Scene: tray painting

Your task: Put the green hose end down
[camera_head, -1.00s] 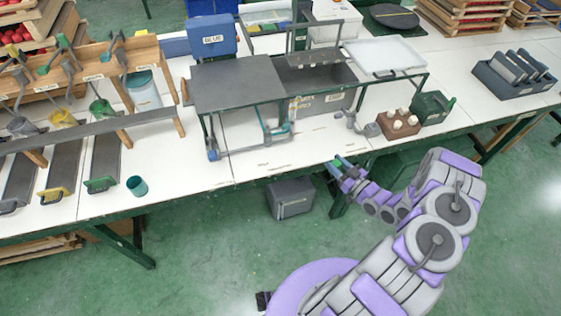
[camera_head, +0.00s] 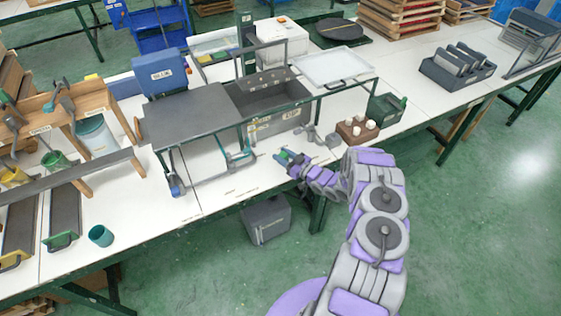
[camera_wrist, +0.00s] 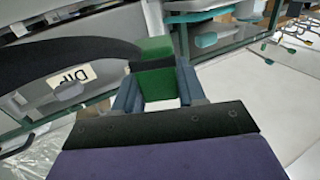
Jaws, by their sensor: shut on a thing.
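My gripper (camera_head: 291,160) is over the front part of the white table, in front of the dip tank. It is shut on the green hose end (camera_wrist: 157,82). In the wrist view, the blue-grey fingers of my gripper (camera_wrist: 159,92) stand on both sides of the green block. A thick black curved piece (camera_wrist: 80,58), which looks like the hose, runs left from it. In the head view the green hose end (camera_head: 283,155) is small at the tip of my arm. I cannot tell whether it touches the table.
The grey dip tank (camera_head: 272,98) stands behind, with a green frame in front. A grey fitting (camera_head: 320,137), a brown block with white knobs (camera_head: 357,130) and a green bin (camera_head: 385,107) are to the right. The white table (camera_head: 235,190) is clear to the left of my gripper.

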